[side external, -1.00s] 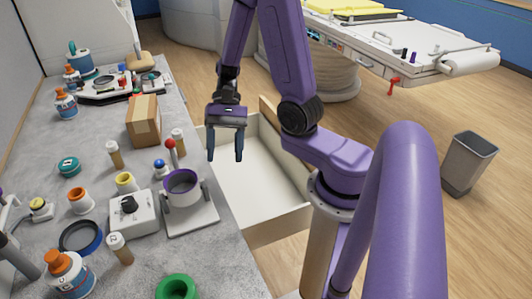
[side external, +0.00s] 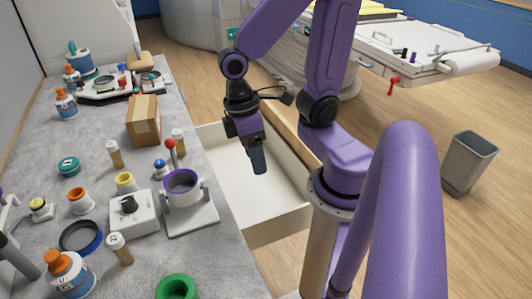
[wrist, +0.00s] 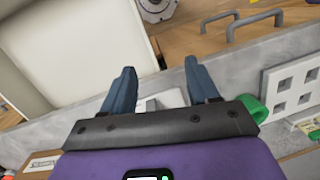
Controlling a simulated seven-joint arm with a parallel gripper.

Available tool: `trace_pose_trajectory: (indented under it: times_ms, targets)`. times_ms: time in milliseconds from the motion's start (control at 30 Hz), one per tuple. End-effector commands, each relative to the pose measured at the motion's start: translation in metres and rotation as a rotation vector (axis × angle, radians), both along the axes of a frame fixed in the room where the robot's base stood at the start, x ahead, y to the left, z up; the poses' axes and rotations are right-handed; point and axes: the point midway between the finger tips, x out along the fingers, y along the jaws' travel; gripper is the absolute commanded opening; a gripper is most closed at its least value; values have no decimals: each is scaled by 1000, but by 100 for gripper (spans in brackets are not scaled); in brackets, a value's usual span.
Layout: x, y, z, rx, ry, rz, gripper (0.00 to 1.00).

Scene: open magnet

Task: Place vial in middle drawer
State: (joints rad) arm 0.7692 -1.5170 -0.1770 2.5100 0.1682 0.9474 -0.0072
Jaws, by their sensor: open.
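Several small vials with pale caps stand on the grey counter in the side view: one at the left (side external: 115,154), one beside the carton (side external: 178,141), and one at the front (side external: 119,249). A pale open drawer (side external: 275,233) juts from the counter; its inside looks empty where visible. I cannot tell which level it is. It also shows at the upper left of the wrist view (wrist: 80,45). My gripper (side external: 259,168) is above the drawer, tilted. In the wrist view my gripper (wrist: 160,82) has its fingers apart with nothing between them.
A cardboard box (side external: 143,121), a purple-rimmed cup on a stand (side external: 182,187), a red-knobbed lever (side external: 170,145) and a white knob box (side external: 132,212) crowd the counter near the drawer. Drawer handles (wrist: 255,20) and a white rack (wrist: 293,88) show in the wrist view.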

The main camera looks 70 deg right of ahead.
Motion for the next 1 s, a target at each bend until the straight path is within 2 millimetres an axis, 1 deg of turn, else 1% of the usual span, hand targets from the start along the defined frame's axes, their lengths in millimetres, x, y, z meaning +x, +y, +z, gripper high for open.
trace_pose_trajectory:
  times_ms: [33,200,400,533,867,1000]
  targets:
    - [-5,3,3,7,-35,74,60]
    - [-20,10,13,30,-131,282,60]
    - [-31,16,20,52,-196,422,60]
    - [-33,17,22,57,-209,449,60]
    - [-33,17,21,56,-208,448,60]
    - [-28,18,23,53,-207,414,60]
